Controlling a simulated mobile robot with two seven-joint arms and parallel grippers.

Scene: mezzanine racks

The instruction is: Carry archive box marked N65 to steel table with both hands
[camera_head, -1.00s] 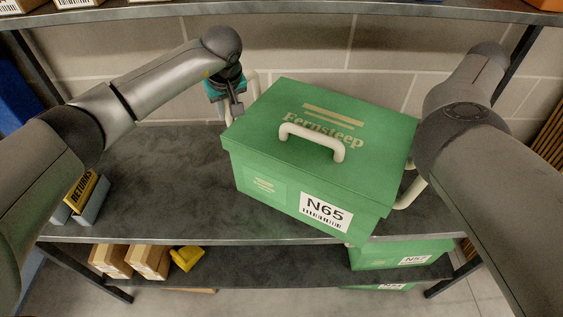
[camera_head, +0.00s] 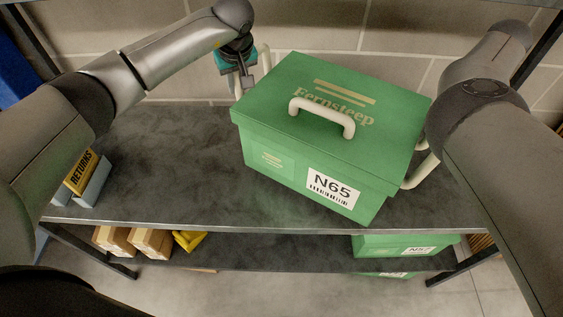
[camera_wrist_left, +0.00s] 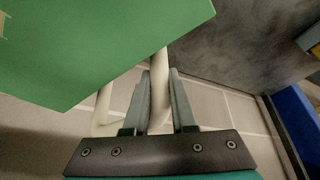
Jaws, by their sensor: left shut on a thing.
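The green archive box (camera_head: 305,150) marked N65 is over the upper shelf, turned at an angle, with its lid on and a pale top handle. I cannot tell if its base touches the shelf. My left gripper (camera_head: 246,84) is shut on the pale handle at the box's left end. The left wrist view shows the handle bar (camera_wrist_left: 158,65) between the two fingers (camera_wrist_left: 160,100), beside the green box wall (camera_wrist_left: 90,45). My right arm reaches to the box's right end, where another pale handle (camera_head: 422,172) shows. My right gripper is hidden. The steel table is not in view.
The grey upper shelf (camera_head: 165,155) is bare left of the box, with a RETURNS bin (camera_head: 92,180) at its left end. The lower shelf holds cardboard boxes (camera_head: 150,241), a yellow item (camera_head: 189,240) and green boxes (camera_head: 385,244). Rack posts (camera_head: 535,60) stand at both sides.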

